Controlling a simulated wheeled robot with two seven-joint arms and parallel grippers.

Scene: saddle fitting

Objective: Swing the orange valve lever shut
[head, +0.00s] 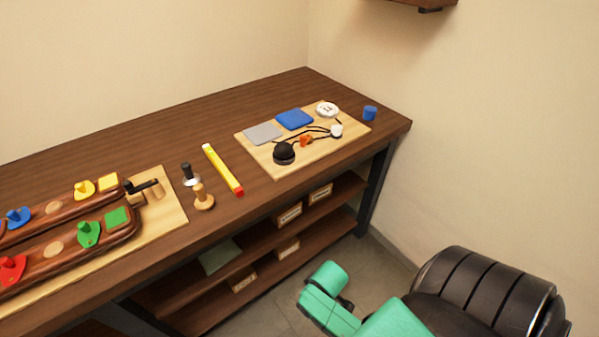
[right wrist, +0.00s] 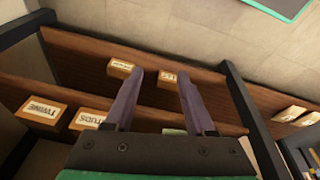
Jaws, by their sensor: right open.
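A small orange piece (head: 305,141), which looks like the valve lever, sits on a pale wooden board (head: 345,138) at the right part of the bench. Dark cords or tubes run beside it, between a black dome (head: 284,152) and a white fitting (head: 336,130). It is too small to tell which way the lever points. My right gripper (right wrist: 160,88) is open and empty in the right wrist view, facing the shelves below the bench, away from the lever. My left gripper is not in view.
The board also holds a grey pad (head: 262,133), a blue pad (head: 294,119) and a white dial (head: 327,109). A blue cup (head: 370,113) stands beside it. A yellow stick (head: 222,169) and a puzzle rack (head: 60,247) lie to the left.

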